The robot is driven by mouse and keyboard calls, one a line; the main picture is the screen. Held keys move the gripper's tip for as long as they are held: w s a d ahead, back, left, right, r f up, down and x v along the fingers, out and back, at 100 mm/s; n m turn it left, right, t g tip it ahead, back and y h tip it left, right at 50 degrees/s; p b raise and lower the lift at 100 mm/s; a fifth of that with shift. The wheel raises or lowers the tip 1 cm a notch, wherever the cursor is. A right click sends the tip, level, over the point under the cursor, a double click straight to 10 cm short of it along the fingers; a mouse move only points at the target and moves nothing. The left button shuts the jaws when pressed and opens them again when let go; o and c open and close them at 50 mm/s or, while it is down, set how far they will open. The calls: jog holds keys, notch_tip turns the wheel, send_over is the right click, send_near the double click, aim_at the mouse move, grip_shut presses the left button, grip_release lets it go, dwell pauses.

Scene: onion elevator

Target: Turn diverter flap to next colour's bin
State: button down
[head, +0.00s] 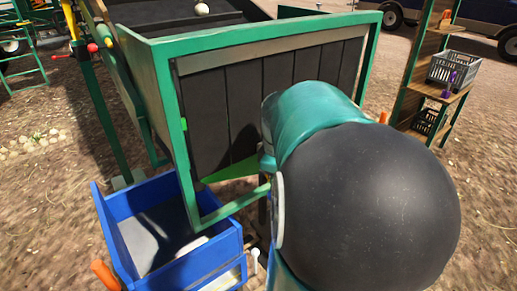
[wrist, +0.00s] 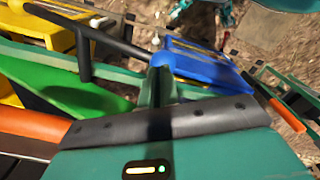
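The diverter flap, a bright green plate, shows in the head view (head: 232,170) under the dark hopper panels, partly hidden by my arm. A green plate that looks like it fills the left of the wrist view (wrist: 75,92). A dark T-shaped handle (wrist: 84,52) stands near it. A blue bin (head: 205,265) sits low left; a blue bin also shows in the wrist view (wrist: 205,65). A yellow bin (wrist: 45,38) is at upper left there. My gripper (wrist: 160,125) shows as a teal and black housing close to the handle; its fingers cannot be made out.
The green-framed hopper (head: 270,45) stands in front of me, with a white onion (head: 201,9) on top. A wooden shelf (head: 430,65) with a grey crate (head: 453,70) is at right. Green posts stand at left. Open dirt ground lies around.

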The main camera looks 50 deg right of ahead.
notch_tip(320, 180, down, 9)
jog(key=shift+r, duration=0.2)
dwell(1.1)
jog(key=s+a+r, duration=0.1)
jog(key=s+r, duration=0.4)
dwell(0.6)
dwell(0.4)
